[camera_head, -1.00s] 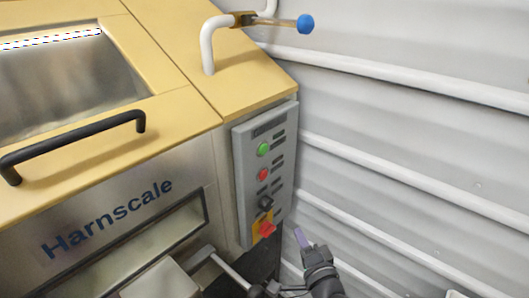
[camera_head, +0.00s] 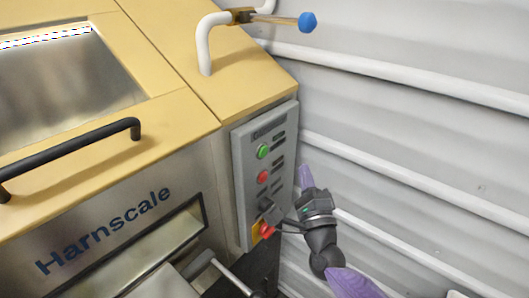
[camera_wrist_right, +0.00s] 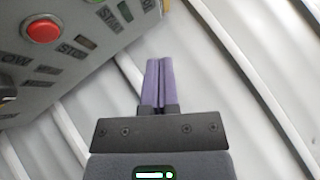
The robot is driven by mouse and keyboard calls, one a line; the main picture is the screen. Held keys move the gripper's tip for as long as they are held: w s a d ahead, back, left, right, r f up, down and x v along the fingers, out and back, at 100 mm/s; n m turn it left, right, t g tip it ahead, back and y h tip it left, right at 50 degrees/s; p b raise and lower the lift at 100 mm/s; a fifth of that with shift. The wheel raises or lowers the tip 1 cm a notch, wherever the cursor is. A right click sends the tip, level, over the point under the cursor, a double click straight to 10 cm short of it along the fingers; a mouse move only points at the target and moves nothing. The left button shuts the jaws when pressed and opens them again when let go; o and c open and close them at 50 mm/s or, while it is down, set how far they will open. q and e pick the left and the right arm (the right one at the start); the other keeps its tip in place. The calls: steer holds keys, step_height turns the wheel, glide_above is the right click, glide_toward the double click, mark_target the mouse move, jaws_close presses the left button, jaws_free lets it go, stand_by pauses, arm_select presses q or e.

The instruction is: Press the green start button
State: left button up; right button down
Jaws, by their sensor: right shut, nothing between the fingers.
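The green start button (camera_head: 263,151) is the upper button on the grey control panel (camera_head: 246,186) at the machine's right side. My right gripper (camera_head: 304,168) has purple fingers pointing up, just right of the panel and a little below the green button's height. In the wrist view its fingers (camera_wrist_right: 158,62) are together and empty, apart from the panel. My left gripper is not in view.
A red stop button (camera_head: 262,176) sits below the green one; it also shows in the wrist view (camera_wrist_right: 42,31). A black knob and a red-yellow switch (camera_head: 265,229) are lower. A corrugated wall (camera_head: 420,150) stands close on the right. A blue-handled pipe valve (camera_head: 307,22) is above.

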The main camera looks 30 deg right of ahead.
mark_target(264, 152)
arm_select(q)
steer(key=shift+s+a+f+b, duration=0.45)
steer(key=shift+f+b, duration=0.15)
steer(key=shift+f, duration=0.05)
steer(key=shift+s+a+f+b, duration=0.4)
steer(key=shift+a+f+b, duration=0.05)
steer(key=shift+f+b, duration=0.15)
arm_select(e)
steer(key=w+a, duration=0.3)
steer(key=w, duration=0.4)
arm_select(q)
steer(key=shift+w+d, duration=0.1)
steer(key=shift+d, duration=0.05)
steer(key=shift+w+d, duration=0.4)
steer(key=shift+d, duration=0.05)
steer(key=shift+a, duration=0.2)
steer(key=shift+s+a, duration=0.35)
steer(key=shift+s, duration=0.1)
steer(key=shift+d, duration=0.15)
